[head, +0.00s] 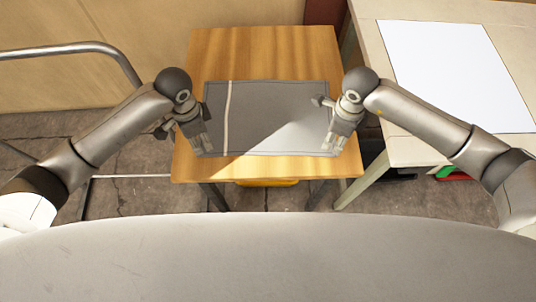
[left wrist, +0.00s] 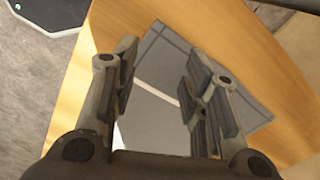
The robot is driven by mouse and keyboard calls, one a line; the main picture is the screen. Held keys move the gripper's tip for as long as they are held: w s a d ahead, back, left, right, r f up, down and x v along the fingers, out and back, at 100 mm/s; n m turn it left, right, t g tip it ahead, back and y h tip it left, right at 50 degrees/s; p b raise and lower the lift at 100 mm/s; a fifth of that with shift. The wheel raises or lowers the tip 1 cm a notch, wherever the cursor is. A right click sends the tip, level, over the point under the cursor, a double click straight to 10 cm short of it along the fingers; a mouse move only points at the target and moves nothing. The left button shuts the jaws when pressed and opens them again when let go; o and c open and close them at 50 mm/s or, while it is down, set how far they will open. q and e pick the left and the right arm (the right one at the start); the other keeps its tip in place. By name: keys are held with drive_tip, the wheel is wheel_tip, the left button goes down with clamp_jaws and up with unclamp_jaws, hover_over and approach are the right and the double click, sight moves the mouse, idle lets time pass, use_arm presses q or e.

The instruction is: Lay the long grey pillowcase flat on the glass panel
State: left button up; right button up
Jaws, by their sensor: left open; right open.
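A flat grey rectangle with a darker border and a pale stripe near its left end, seemingly the long grey pillowcase (head: 262,106), lies on a wooden table. Sunlight brightens its lower right part. It also shows in the left wrist view (left wrist: 158,72). My left gripper (head: 192,130) is open at its left end, and my right gripper (head: 331,125) is open at its right end. Both look empty; I cannot tell whether they touch the cloth. In the left wrist view the open fingers (left wrist: 160,70) overlap the cloth. I cannot make out a separate glass panel under it.
The wooden table (head: 263,50) has bare room behind the cloth. A pale table (head: 405,148) stands at the right with a white rectangular sheet or panel (head: 455,70) on it. A metal rail (head: 90,47) is at the left.

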sight(205, 150)
use_arm(q)
drive_tip(key=shift+f, duration=2.35)
use_arm(e)
drive_tip(key=shift+f, duration=2.35)
use_arm(q)
drive_tip(key=shift+f, duration=0.2)
use_arm(e)
drive_tip(key=shift+f, duration=0.2)
use_arm(q)
drive_tip(key=c, duration=0.5)
use_arm(e)
drive_tip(key=c, duration=0.5)
use_arm(q)
clamp_jaws()
use_arm(e)
clamp_jaws()
use_arm(q)
drive_tip(key=shift+s, duration=0.1)
drive_tip(key=shift+r, duration=0.1)
use_arm(e)
drive_tip(key=shift+r, duration=0.1)
